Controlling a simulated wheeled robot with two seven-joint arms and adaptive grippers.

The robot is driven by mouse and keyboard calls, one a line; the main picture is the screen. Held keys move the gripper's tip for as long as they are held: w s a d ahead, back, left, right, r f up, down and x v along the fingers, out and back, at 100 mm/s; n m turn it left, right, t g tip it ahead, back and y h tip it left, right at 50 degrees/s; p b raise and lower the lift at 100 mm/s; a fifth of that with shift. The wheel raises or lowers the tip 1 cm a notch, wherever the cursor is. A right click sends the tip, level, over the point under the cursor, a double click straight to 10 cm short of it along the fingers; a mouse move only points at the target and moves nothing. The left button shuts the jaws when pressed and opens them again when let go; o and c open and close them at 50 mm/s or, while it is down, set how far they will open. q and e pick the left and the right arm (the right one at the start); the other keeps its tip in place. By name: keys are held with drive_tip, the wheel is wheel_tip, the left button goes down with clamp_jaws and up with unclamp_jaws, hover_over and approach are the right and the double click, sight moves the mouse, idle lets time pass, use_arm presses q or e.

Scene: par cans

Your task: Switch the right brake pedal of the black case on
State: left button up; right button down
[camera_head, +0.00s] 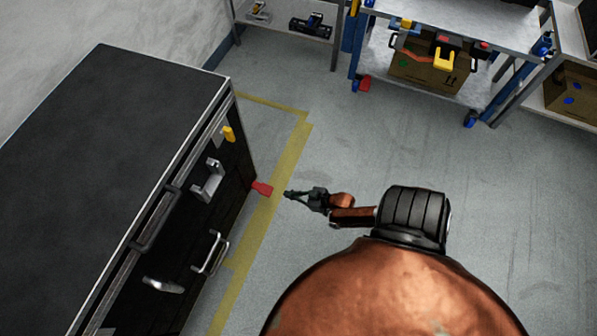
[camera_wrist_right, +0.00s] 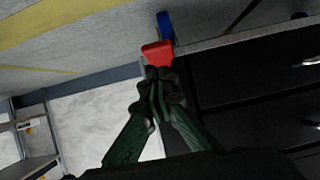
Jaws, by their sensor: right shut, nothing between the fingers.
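The black case (camera_head: 110,150) stands at the left in the head view, with metal edges, handles and latches on its front. Its red brake pedal (camera_head: 262,188) sticks out low at the far right corner. The red pedal also shows in the wrist view (camera_wrist_right: 157,53), beside a blue wheel (camera_wrist_right: 166,27). My right gripper (camera_head: 288,194) is shut and empty, a little to the right of the pedal in the head view. In the wrist view its fingertips (camera_wrist_right: 159,78) lie just below the pedal; whether they touch it I cannot tell. My left gripper is not in view.
A blue-legged workbench (camera_head: 455,30) with wheels and a cardboard box (camera_head: 415,72) stands at the back right. A grey shelf (camera_head: 290,25) stands at the back. Yellow tape (camera_head: 262,225) marks the floor by the case. Open grey floor lies to the right.

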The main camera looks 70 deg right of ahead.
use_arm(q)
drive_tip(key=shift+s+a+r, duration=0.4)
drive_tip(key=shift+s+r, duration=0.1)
use_arm(e)
drive_tip(key=shift+s, duration=1.1)
